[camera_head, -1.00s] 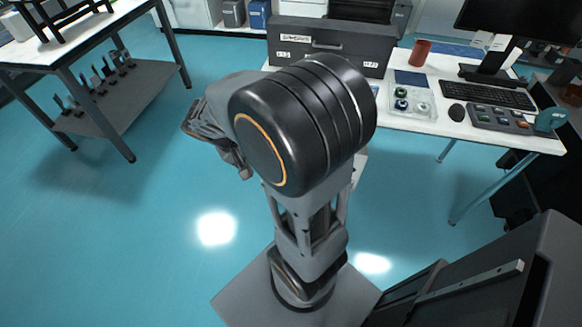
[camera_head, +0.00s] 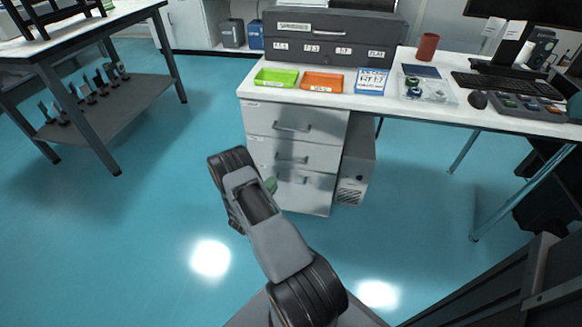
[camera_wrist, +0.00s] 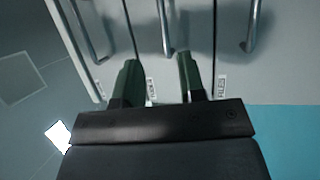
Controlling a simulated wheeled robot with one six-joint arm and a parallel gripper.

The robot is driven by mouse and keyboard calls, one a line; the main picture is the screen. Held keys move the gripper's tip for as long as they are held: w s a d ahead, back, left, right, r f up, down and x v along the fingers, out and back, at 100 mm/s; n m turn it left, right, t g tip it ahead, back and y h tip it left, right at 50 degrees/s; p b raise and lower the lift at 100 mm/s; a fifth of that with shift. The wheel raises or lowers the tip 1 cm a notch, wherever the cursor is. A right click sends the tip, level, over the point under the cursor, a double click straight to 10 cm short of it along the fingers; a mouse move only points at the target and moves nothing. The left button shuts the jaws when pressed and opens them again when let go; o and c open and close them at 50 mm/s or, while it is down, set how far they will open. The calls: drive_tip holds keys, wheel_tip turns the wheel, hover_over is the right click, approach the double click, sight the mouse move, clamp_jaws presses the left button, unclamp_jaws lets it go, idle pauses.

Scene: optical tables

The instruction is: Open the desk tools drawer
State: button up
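A white three-drawer cabinet (camera_head: 262,178) stands under the desk, all drawers apparently shut. Its top handle (camera_head: 292,127), middle handle (camera_head: 291,158) and bottom handle (camera_head: 292,179) are metal bars. In the wrist view the cabinet front appears turned sideways, with the handles upright. My gripper (camera_wrist: 157,62) is open, its two dark green fingers apart and pointing at the front. The central handle (camera_wrist: 164,35) lies ahead between the fingers, with no clear contact. Small labels show beside the fingers (camera_wrist: 152,91) and at the right (camera_wrist: 221,90); I cannot read them surely. My arm partly hides the cabinet's lower left.
Green (camera_head: 276,77), orange (camera_head: 322,82) and blue (camera_head: 371,81) trays sit on the desk (camera_head: 420,111), before a dark toolbox (camera_head: 330,40). A computer case (camera_head: 356,165) stands right of the cabinet. Another table (camera_head: 110,20) is at left. Floor between is clear.

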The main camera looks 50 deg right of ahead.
sight(291, 162)
drive_tip(key=b+x, duration=0.2)
drive_tip(key=x, duration=1.1)
drive_tip(key=shift+d+f, duration=0.15)
drive_tip(key=shift+d, duration=0.1)
drive_tip(key=shift+c, duration=0.4)
clamp_jaws()
